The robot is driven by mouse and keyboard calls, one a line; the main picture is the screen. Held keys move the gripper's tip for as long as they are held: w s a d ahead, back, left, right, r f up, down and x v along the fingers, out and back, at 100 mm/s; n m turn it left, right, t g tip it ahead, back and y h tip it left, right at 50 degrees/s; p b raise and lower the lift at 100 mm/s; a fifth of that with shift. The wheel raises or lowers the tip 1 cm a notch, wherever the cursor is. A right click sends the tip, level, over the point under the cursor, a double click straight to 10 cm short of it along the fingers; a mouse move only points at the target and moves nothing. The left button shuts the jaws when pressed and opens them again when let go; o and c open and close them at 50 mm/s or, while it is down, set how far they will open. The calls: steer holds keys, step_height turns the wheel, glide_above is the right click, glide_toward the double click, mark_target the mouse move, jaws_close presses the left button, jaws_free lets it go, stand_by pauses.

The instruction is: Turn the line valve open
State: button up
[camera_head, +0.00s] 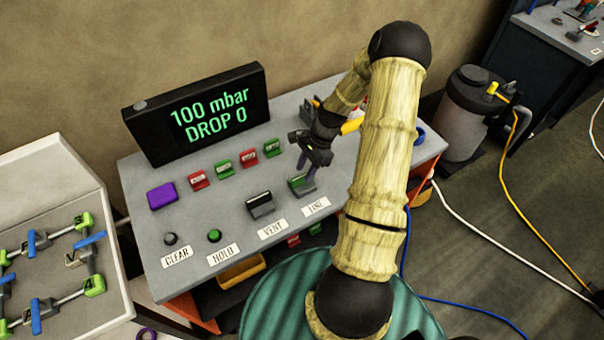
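The line valve (302,187) is a small green and grey block on the grey console top, just behind the white LINE label (316,206). My gripper (305,168) is directly over it, pointing down, with its fingertips at or just above the valve. The gripper and fingers hide part of the valve, so I cannot tell its handle's angle or whether they touch. The fingers are too small and dark to show whether they are open or shut.
The vent valve (261,204) stands close left of the line valve. Several red and green blocks (222,169) lie behind it. A black display (197,113) reads "100 mbar DROP 0". A green button (214,236) and black knob (171,239) sit front left.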

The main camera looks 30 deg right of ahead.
mark_target(302, 176)
steer(key=shift+p+x, duration=0.35)
steer(key=shift+x, duration=1.5)
jaws_close()
